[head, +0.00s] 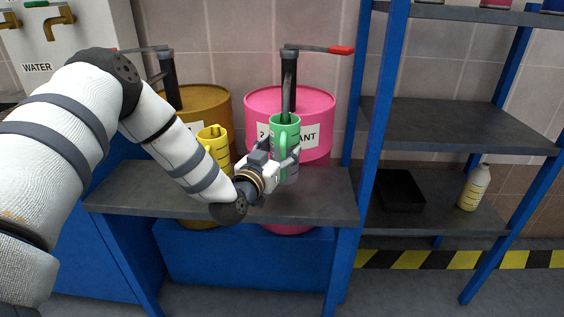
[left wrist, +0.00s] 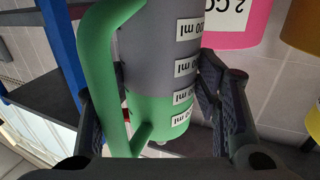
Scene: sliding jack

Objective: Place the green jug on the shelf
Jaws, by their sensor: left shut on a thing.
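The green jug (head: 285,133) is upright at the front of the pink drum, over the grey bench. It has a green handle and a grey measuring band with volume labels. My left gripper (head: 286,168) is shut on the jug's lower body. In the left wrist view the jug (left wrist: 160,60) sits between the two dark fingers, with its handle at the left. I cannot tell whether its base touches the bench. The shelf unit (head: 440,120) with blue posts and grey boards stands at the right. My right gripper is not in view.
A yellow jug (head: 215,145) stands on the bench (head: 325,205) before a brown drum (head: 208,105). The pink drum (head: 262,103) has a pump with a red-tipped lever (head: 340,50). The lower shelf holds a black tray (head: 400,190) and a bottle (head: 474,188). The middle board (head: 450,125) is bare.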

